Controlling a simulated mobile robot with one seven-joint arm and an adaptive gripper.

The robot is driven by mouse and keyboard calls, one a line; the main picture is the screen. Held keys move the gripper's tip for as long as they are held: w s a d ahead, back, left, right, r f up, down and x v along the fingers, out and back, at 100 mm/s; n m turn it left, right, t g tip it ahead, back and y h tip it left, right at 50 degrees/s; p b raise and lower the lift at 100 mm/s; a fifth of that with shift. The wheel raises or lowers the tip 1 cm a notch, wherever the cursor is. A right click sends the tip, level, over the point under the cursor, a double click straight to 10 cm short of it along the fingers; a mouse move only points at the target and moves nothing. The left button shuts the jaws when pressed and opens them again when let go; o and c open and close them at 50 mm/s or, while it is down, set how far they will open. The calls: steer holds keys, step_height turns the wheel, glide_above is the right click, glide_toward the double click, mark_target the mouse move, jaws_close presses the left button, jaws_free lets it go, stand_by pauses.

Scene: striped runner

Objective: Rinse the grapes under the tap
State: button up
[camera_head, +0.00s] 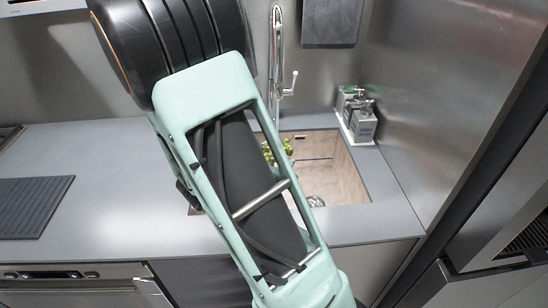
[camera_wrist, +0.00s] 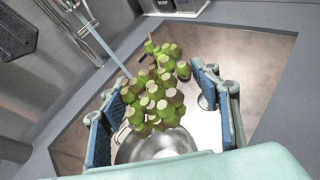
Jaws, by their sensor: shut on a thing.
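A bunch of green grapes (camera_wrist: 155,97) hangs between the two blue-padded fingers of my gripper (camera_wrist: 160,78) in the wrist view. My gripper is shut on the bunch. In the head view a few grapes (camera_head: 288,147) show past my arm, over the sink (camera_head: 338,172); my gripper is hidden there behind my arm. The chrome tap (camera_head: 277,55) stands behind the sink and also shows at upper left in the wrist view (camera_wrist: 78,22). A thin pale streak runs from the tap toward the grapes; I cannot tell whether it is water.
A round steel object (camera_wrist: 160,147) lies below the grapes. The sink drain (camera_wrist: 207,102) is to the right. Soap dispensers (camera_head: 360,118) stand on a white tray right of the sink. A dark ribbed mat (camera_head: 30,205) lies on the left counter. A steel wall closes the right side.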

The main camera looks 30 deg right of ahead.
steer(key=w+d+f, duration=0.1)
steer(key=w+d, duration=0.1)
steer(key=w, duration=0.4)
steer(key=w+d+f, duration=0.1)
steer(key=w+d, duration=0.1)
steer(key=w, duration=0.3)
steer(key=shift+w+d+f+b, duration=0.25)
steer(key=shift+w+b, duration=0.15)
steer(key=shift+b, duration=0.05)
stand_by(0.4)
steer(key=shift+d, duration=0.1)
steer(key=shift+s+d+b, duration=0.2)
steer(key=shift+d+b, duration=0.15)
steer(key=shift+d, duration=0.15)
steer(key=shift+a, duration=0.2)
steer(key=shift+w+a, duration=0.2)
steer(key=shift+a, duration=0.2)
steer(key=shift+d, duration=0.1)
